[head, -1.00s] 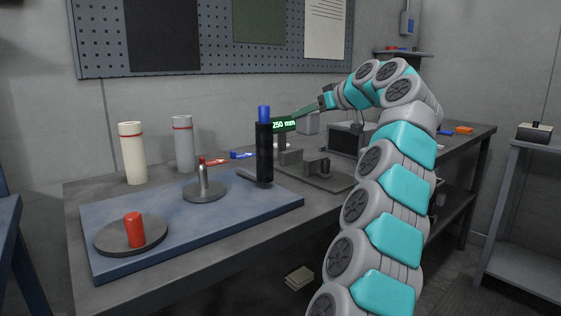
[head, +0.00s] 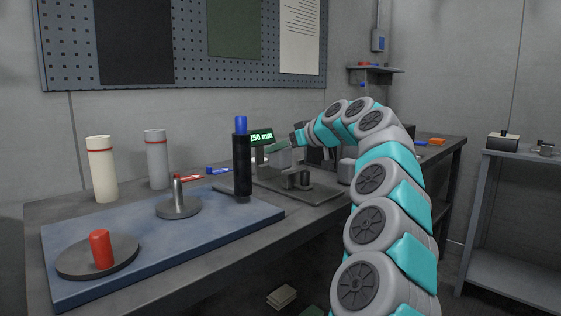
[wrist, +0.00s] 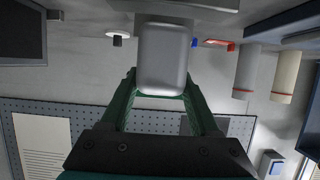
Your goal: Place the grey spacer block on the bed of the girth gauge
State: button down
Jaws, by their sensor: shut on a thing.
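My gripper (head: 281,146) has green fingers, which also show in the wrist view (wrist: 160,95). It is shut on the grey spacer block (wrist: 163,55), a rounded pale block between the fingertips. In the head view the block (head: 280,159) hangs below the fingers, over the girth gauge. The gauge has a green-lit display (head: 261,136) reading 250 mm and a dark flat bed (head: 318,192) with a small post-like jaw (head: 299,180). The block partly hides the rear of the gauge. I cannot tell whether the block touches the bed.
A red peg (head: 101,250) and a metal post (head: 178,195) stand on discs there. White (head: 101,170) and grey (head: 156,160) cylinders stand behind.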

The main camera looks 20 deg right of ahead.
aim_at(288, 156)
jog(key=shift+a+f, duration=0.1)
jog(key=shift+f, duration=1.6)
jog(key=shift+f, duration=0.1)
jog(key=shift+c, duration=0.6)
grip_release()
jog(key=shift+r, duration=0.2)
jog(key=b+v, duration=0.1)
jog(key=v, duration=1.1)
